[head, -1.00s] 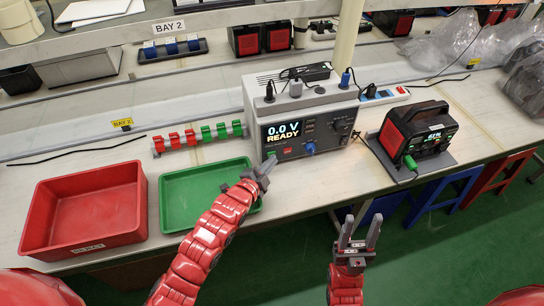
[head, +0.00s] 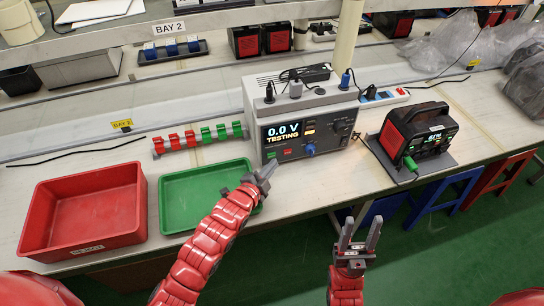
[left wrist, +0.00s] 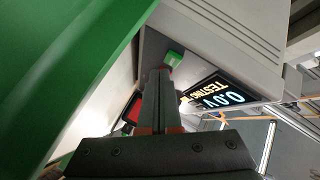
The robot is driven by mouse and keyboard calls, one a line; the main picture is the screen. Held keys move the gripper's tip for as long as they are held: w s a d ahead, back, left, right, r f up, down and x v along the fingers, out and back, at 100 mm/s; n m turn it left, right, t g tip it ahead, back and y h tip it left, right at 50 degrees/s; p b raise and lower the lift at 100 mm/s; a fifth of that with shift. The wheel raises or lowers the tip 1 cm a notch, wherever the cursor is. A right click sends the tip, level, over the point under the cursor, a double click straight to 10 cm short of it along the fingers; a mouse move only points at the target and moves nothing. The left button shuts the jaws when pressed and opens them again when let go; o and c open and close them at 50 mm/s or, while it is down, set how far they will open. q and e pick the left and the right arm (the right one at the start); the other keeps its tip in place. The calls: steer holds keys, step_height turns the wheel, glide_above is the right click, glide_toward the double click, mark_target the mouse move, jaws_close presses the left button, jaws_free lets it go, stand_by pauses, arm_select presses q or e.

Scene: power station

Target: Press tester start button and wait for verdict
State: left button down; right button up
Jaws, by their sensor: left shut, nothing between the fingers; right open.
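The tester (head: 305,120) is a grey box on the bench, its screen (head: 283,132) reading "0.0 V TESTING". A green button (head: 271,155) and a red button (head: 288,152) sit low on its front, with a blue knob (head: 310,150) to their right. My left gripper (head: 267,171) is shut and empty, just below and in front of the green button. In the left wrist view the green button (left wrist: 173,58) shows just beyond the shut fingertips (left wrist: 158,75); I cannot tell whether they touch. My right gripper (head: 357,234) is open and empty in front of the bench edge.
A red bin (head: 84,247) and a green tray (head: 175,214) stand left of the tester. A black and red power unit (head: 395,135) on a grey plate stands to its right, with a green plug. Red and green clips (head: 190,139) line up behind the tray.

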arm_select(q)
steer(key=s, duration=0.1)
steer(key=s+d, duration=0.1)
steer(key=s, duration=0.2)
steer(key=shift+s+d+f+b, duration=0.15)
steer(key=shift+s+d+b, duration=0.05)
steer(key=shift+d+b, duration=0.1)
steer(key=shift+s+d, duration=0.15)
steer(key=shift+s, duration=0.5)
steer(key=shift+r, duration=0.2)
